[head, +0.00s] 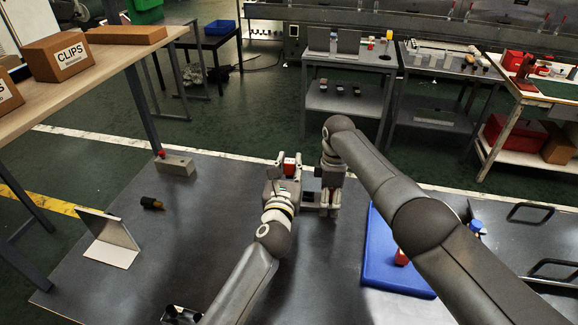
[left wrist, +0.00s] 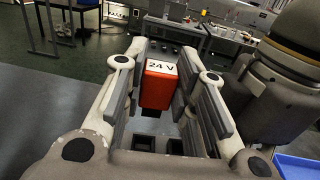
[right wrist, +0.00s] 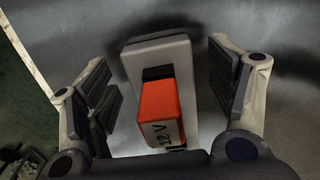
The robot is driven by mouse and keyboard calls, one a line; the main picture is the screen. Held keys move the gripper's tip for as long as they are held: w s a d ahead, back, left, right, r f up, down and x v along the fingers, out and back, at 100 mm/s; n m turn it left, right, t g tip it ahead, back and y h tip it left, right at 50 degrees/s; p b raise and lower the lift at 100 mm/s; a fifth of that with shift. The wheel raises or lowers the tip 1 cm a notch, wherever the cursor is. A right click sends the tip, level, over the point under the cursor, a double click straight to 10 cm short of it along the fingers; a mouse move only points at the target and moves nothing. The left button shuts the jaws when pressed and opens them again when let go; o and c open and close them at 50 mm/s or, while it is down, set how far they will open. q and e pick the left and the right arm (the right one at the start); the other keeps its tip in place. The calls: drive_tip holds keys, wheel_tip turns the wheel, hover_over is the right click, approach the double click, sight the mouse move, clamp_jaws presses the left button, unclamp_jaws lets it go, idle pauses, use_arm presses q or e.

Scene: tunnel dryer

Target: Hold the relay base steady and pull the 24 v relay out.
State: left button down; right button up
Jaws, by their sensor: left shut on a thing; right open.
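My right gripper (head: 330,180) is open and points down beside my left one. Between its fingers, the right wrist view shows an orange relay (right wrist: 160,112), its label seemingly reading 12 V, in a pale grey base (right wrist: 185,60).
A grey block (head: 176,166) with a red top stands at the table's far left. A dark cylinder (head: 152,203) and a tilted panel (head: 108,230) are nearby. A blue tray (head: 385,275) lies at right, partly behind my right arm.

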drive_tip(key=shift+r, duration=0.1)
wheel_tip(320, 180, up, 12)
drive_tip(key=shift+f, duration=0.1)
idle(0.4)
